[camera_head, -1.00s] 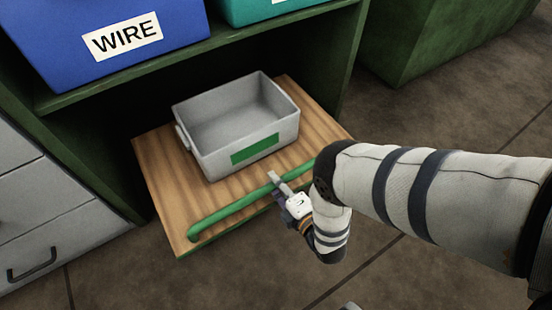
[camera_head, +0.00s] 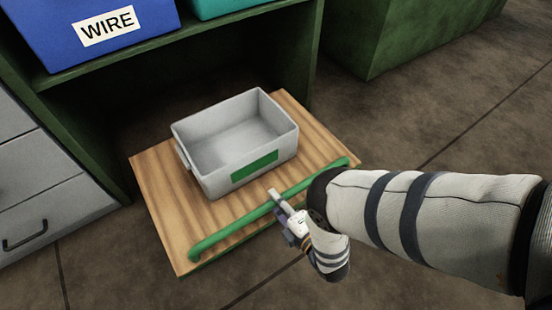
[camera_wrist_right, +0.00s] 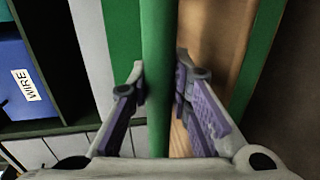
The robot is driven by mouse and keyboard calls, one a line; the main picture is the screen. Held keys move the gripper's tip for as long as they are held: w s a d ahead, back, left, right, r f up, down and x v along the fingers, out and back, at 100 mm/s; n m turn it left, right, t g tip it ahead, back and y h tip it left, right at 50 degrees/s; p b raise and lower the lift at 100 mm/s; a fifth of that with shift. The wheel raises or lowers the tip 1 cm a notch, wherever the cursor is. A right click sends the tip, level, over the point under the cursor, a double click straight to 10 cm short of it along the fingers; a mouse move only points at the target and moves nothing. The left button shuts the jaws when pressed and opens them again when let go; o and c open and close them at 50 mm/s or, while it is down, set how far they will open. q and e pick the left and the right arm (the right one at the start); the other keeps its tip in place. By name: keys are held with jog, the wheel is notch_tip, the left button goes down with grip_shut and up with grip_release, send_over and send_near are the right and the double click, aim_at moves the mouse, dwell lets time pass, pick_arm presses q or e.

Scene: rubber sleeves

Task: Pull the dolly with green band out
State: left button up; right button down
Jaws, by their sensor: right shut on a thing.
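The dolly (camera_head: 165,205) is a wooden board with a green bar handle (camera_head: 225,233) along its front edge. It stands on the floor, mostly out in front of the shelf's lower bay. A grey bin (camera_head: 205,172) with a green label sits on it. My right gripper (camera_head: 277,199) is shut on the green handle near its middle. In the right wrist view the handle (camera_wrist_right: 157,60) runs between the two fingers of my right gripper (camera_wrist_right: 160,88). My left gripper is not in view.
A dark green shelf (camera_head: 200,45) stands behind, with a blue WIRE bin (camera_head: 50,30) and a teal bin (camera_head: 225,7) on it. Grey drawers (camera_head: 60,205) stand at left. A green cabinet (camera_head: 400,40) is at back right. Floor in front is clear.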

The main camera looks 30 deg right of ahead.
dwell(0.3)
jog(key=c, duration=1.4)
grip_release()
jog(key=shift+c, duration=0.2)
jog(key=s+r, duration=0.2)
jog(key=s, duration=0.9)
jog(key=shift+s+d+r, duration=0.2)
jog(key=shift+s+d, duration=0.05)
jog(key=shift+s, duration=0.15)
